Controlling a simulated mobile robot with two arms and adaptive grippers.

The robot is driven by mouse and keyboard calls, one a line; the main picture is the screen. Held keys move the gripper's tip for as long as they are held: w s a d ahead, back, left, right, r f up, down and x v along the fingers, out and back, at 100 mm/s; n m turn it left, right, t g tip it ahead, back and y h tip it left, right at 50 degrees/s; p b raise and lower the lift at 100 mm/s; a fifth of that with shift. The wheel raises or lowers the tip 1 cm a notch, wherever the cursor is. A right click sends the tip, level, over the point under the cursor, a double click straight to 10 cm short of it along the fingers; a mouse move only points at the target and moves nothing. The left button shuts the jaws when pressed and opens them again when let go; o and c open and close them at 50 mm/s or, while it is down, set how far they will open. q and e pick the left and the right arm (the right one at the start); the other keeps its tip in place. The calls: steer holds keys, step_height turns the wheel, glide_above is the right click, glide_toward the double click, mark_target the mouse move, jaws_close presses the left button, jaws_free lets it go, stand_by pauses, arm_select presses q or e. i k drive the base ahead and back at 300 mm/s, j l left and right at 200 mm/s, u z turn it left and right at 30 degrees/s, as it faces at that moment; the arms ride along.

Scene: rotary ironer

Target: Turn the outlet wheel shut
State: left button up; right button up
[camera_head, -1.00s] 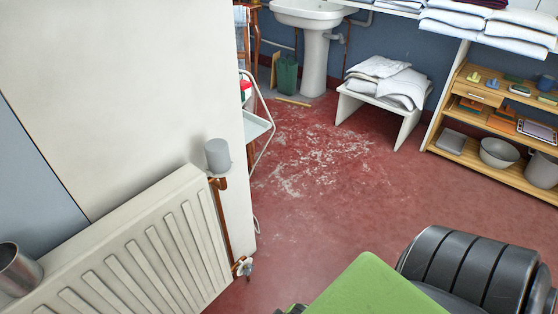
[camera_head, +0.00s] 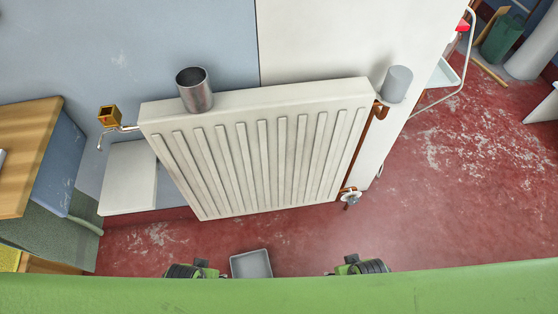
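A small grey-white valve wheel (camera_head: 351,198) sits at the radiator's lower right corner, beside a copper pipe; I take it as the outlet wheel. Its turned position is too small to tell. The white ribbed radiator (camera_head: 265,150) stands against the wall in front of me. A grey cylindrical knob (camera_head: 397,84) tops the pipe at its upper right corner. Two dark and green parts of mine show at the bottom edge, apart from the wheel. No gripper fingertips can be made out.
A metal cup (camera_head: 195,92) stands on the radiator top. A brass-coloured box (camera_head: 109,116) is by its upper left corner. A grey tray (camera_head: 251,264) lies on the floor below. A wooden desk (camera_head: 28,150) stands left. The red floor (camera_head: 440,210) is open at the right.

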mark_target(353, 201)
steer(key=z, duration=0.95)
